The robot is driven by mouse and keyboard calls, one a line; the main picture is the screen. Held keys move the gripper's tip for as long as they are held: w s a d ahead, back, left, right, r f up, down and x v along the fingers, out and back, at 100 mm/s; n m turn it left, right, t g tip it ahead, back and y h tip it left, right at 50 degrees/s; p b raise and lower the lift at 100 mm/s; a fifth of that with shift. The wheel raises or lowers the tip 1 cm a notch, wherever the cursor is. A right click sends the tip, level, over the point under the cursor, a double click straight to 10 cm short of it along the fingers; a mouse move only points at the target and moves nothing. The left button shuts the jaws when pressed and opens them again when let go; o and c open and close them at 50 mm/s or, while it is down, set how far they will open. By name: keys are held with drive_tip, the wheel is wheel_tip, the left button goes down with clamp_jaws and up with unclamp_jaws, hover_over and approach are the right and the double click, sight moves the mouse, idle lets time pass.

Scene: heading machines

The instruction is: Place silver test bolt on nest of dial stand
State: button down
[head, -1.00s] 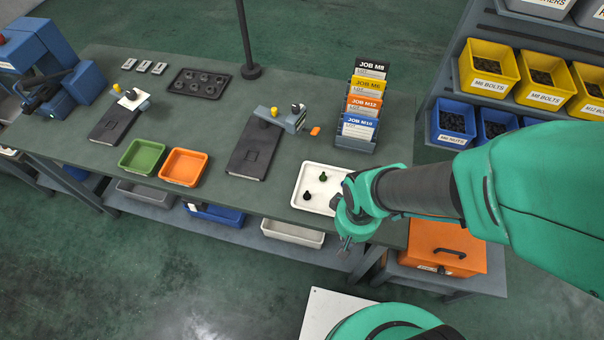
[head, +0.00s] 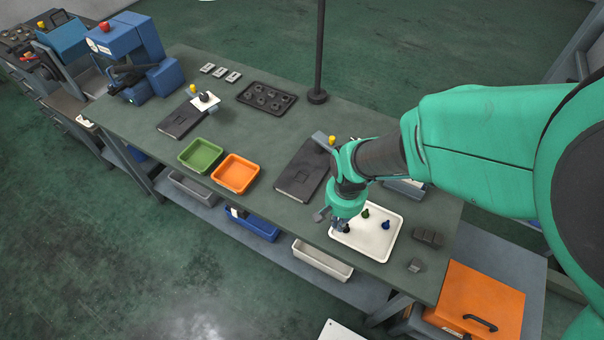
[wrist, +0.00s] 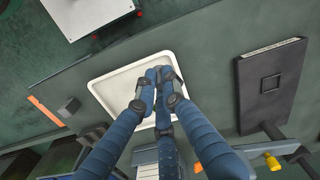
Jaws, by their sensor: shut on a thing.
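My gripper (head: 338,224) is over the left front part of the white tray (head: 386,246). In the wrist view my gripper (wrist: 153,82) has its fingers drawn together above the tray (wrist: 110,96). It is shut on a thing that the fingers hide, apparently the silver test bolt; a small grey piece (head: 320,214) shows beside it. The near dial stand (head: 300,174) has a black base with a small square, left of my gripper; my arm hides part of it. Its base (wrist: 271,88) is at the right in the wrist view. Another dial stand (head: 183,121) stands farther left.
A green bolt (head: 365,212), a blue bolt (head: 386,225) and a black bolt (head: 347,229) stand on the tray. Green (head: 200,156) and orange (head: 236,174) bins lie left of the near stand. A dark post (head: 318,60) rises behind. Grey blocks (head: 427,237) lie right of the tray.

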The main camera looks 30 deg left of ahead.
drive_tip(key=w+a+m, duration=0.1)
drive_tip(key=w+a, duration=0.1)
drive_tip(key=a, duration=0.7)
drive_tip(key=shift+w+a+p, duration=0.25)
drive_tip(key=shift+p, duration=0.1)
drive_tip(key=shift+w+a+f, duration=0.1)
hover_over(301, 177)
drive_tip(key=shift+f+b, duration=0.4)
drive_tip(key=shift+f, duration=0.35)
drive_tip(key=shift+f, duration=0.1)
drive_tip(key=shift+f, duration=1.65)
drive_tip(key=shift+f+b, duration=0.2)
drive_tip(key=shift+b, duration=0.1)
drive_tip(key=c, duration=1.9)
unclamp_jaws()
drive_tip(key=shift+o, duration=0.2)
